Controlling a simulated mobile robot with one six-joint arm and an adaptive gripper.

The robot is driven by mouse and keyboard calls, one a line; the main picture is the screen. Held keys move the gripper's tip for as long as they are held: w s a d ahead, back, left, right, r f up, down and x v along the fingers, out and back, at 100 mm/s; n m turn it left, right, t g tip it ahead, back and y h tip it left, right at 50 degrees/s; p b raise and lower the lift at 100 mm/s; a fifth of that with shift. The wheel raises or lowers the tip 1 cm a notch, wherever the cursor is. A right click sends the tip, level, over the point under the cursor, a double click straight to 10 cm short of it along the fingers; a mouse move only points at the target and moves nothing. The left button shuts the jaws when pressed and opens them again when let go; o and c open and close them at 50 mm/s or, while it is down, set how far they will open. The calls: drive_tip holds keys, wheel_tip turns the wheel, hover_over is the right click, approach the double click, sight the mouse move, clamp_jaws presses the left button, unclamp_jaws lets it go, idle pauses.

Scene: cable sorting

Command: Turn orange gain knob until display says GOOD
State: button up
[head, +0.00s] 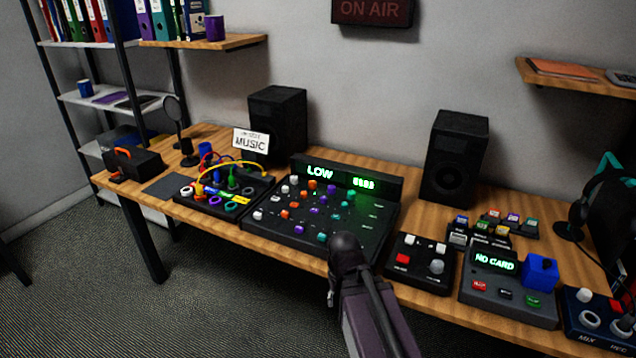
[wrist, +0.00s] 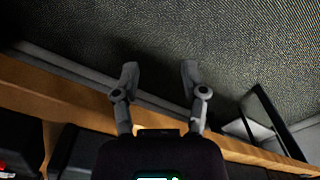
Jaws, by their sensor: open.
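The black mixing console (head: 275,231) sits on the wooden desk in the head view. Its lit display (head: 320,172) reads LOW in green, with a green level readout beside it. Several orange knobs (head: 312,185) stand among white, purple and green ones on its panel; which one is the gain knob I cannot tell. My arm ends in front of the console's lower right edge, and its fingers are hidden there. In the wrist view my gripper (wrist: 159,78) is open and empty, its two fingers spread over the desk edge and the carpet, apart from any knob.
A patch box (head: 222,203) with cables lies left of the console. A small button box (head: 420,262) and a NO CARD device (head: 507,290) stand to its right. Two black speakers (head: 277,122) stand behind. A microphone (head: 177,122) is at the far left. Carpet lies in front.

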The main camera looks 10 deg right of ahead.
drive_tip(key=shift+d, duration=0.25)
